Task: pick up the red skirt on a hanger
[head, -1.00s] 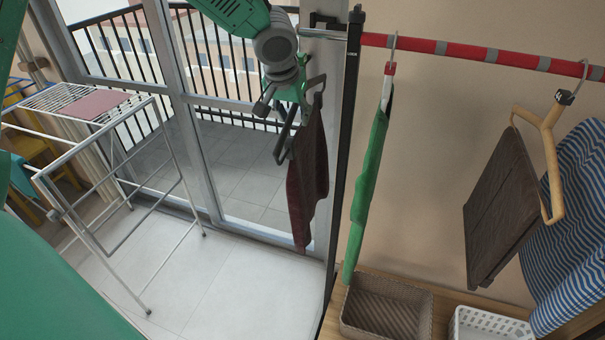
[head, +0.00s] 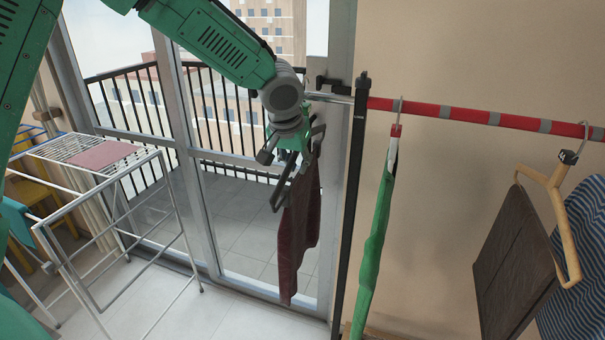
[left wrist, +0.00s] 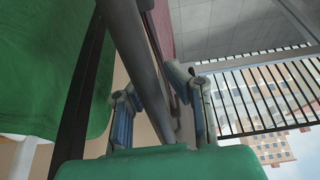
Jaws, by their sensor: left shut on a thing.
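The dark red skirt (head: 298,235) hangs from a dark hanger (head: 281,190) in front of the glass door, left of the black rack post. My left gripper (head: 290,155) is shut on the hanger near its top, above the skirt. In the left wrist view, the hanger's thick dark bar (left wrist: 137,55) passes by the fingers of my left gripper (left wrist: 158,92), and a strip of the red skirt (left wrist: 164,28) shows behind it. The exact contact of the fingers is partly hidden. My right gripper is not in view.
A red and grey rail (head: 455,112) runs right from the black post (head: 350,200). On it hang a green garment (head: 378,235), a brown garment (head: 512,260) and a blue striped one (head: 585,260). A white drying rack (head: 110,200) stands at the left.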

